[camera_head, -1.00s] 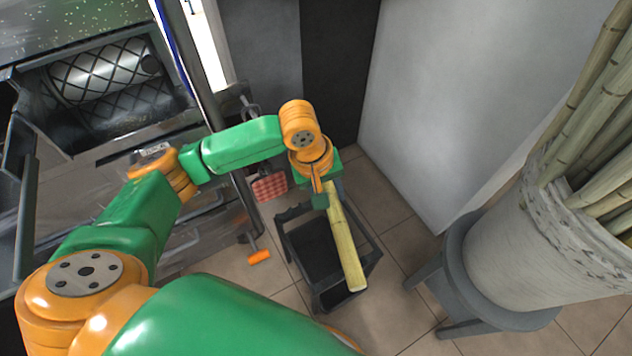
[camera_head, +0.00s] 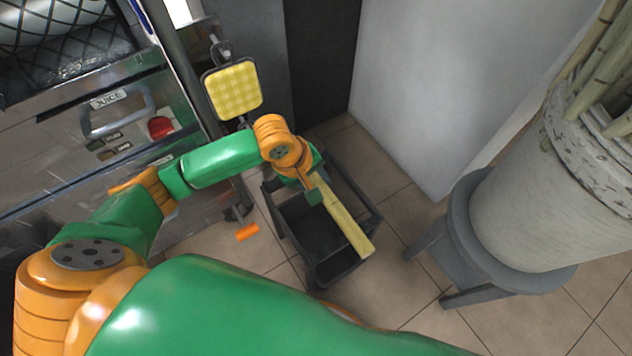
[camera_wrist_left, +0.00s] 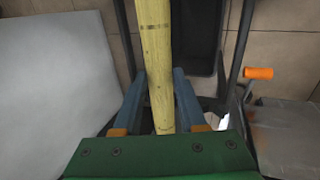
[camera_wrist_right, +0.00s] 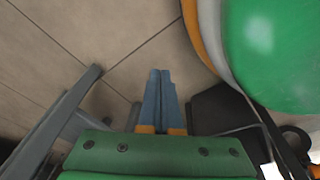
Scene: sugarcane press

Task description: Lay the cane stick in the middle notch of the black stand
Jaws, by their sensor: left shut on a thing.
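The cane stick (camera_head: 346,223) is a yellow-green length of cane held in my left gripper (camera_head: 313,190). It slants from the gripper toward the lower right, over the right part of the black stand (camera_head: 277,222). I cannot tell whether it touches the stand, and the middle notch cannot be made out. In the left wrist view the cane (camera_wrist_left: 156,40) runs between the two blue fingers (camera_wrist_left: 162,78), with the dark stand (camera_wrist_left: 240,45) beyond and below. My right gripper (camera_wrist_right: 160,74) has its fingers together and empty above the tiled floor; it is not seen in the head view.
A grey stool (camera_head: 463,235) with a white pot (camera_head: 545,205) of several canes stands at the right. The metal machine (camera_head: 95,130) is at the left, with a yellow checked pad (camera_head: 232,90) beside it. An orange handle (camera_head: 247,232) is left of the stand.

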